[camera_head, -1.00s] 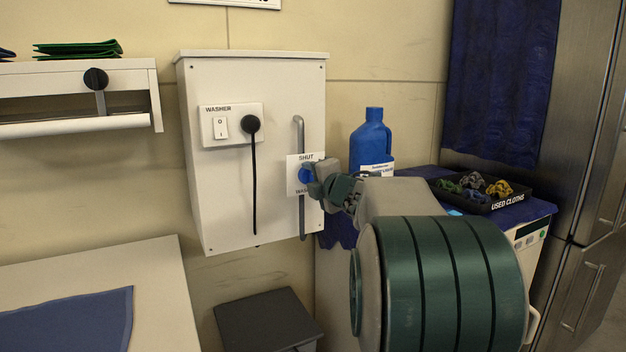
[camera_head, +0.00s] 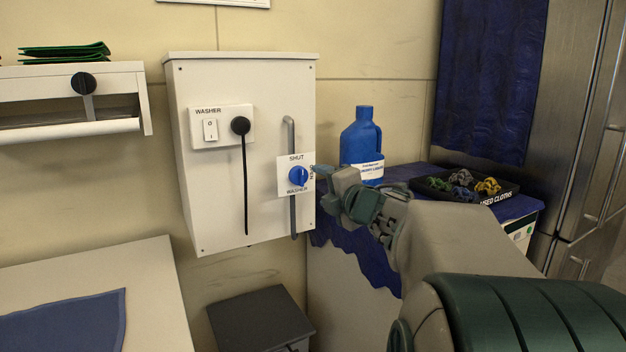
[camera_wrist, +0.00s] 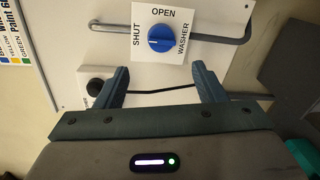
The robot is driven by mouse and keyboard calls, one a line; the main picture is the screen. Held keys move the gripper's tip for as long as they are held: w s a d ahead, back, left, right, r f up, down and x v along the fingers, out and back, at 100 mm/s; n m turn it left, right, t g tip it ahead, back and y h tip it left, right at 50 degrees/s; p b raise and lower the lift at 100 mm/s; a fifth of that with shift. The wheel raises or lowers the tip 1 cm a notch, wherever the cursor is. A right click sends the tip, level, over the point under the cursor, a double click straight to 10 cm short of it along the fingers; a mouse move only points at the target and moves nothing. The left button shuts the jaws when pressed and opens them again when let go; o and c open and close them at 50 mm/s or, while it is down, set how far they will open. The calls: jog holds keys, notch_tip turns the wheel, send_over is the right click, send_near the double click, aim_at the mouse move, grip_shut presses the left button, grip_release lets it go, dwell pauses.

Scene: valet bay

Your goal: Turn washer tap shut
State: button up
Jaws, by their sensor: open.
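The blue washer tap knob (camera_head: 298,176) sits on a white label plate on the front of the wall box. The label reads SHUT above, OPEN at the right and WASHER below. In the wrist view the knob (camera_wrist: 161,38) is beyond the fingertips, and its pale mark appears to lie toward the SHUT side. My gripper (camera_head: 324,187) is just right of the label plate, apart from the knob. The wrist view shows its two fingers (camera_wrist: 160,84) spread with nothing between them.
The white wall box (camera_head: 245,85) also carries a switch, a black plug (camera_head: 240,125) with a hanging cord, and a grey pipe (camera_head: 291,215). A blue jug (camera_head: 362,142) and a black tray (camera_head: 425,187) of cloths stand behind my arm. A dark bin (camera_head: 260,325) is below.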

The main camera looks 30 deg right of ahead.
jog(key=shift+s+r, duration=0.15)
jog(key=shift+s, duration=1.5)
jog(key=shift+r+p, duration=0.1)
jog(key=shift+p, duration=0.2)
jog(key=s+a+m+g+p, duration=1.4)
jog(key=s+a+m+p, duration=0.4)
jog(key=p, duration=0.5)
jog(key=s+m, duration=0.2)
jog(key=m, duration=0.1)
jog(key=shift+a+r+h+p, duration=0.15)
jog(key=shift+a+h+p, duration=0.15)
jog(key=shift+p, duration=0.1)
jog(key=c, duration=0.5)
jog(key=shift+d, duration=0.15)
jog(key=shift+c, duration=0.4)
